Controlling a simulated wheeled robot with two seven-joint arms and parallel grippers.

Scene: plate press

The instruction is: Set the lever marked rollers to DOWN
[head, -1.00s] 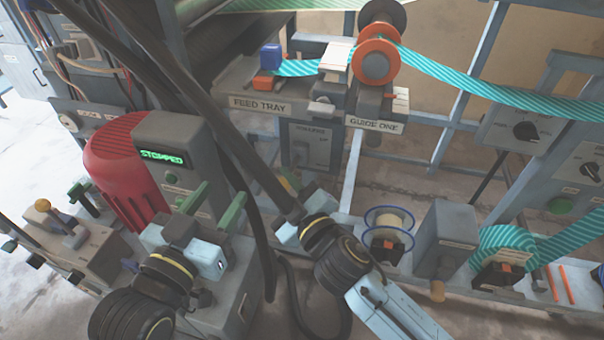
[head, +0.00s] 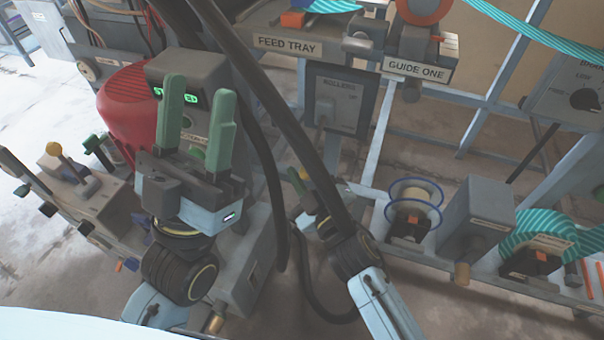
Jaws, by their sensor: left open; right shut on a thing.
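The grey panel marked ROLLERS (head: 350,108) hangs under the feed tray, left of the guide one block. A pale grey lever (head: 325,112) shows at its left side, but its setting is too small to read. My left gripper (head: 198,115) is open and empty, its green fingers upright in front of the console with the green display, left of and apart from the panel. My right gripper (head: 308,190) is low, below the panel, partly hidden by a dark cable. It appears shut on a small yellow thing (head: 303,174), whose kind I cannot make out.
The feed tray (head: 287,44) and guide one (head: 416,70) are above. A red motor cover (head: 128,105) stands behind my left gripper. Thick dark cables pass between my grippers. A blue-rimmed spool (head: 413,192) and grey box (head: 475,215) are at right.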

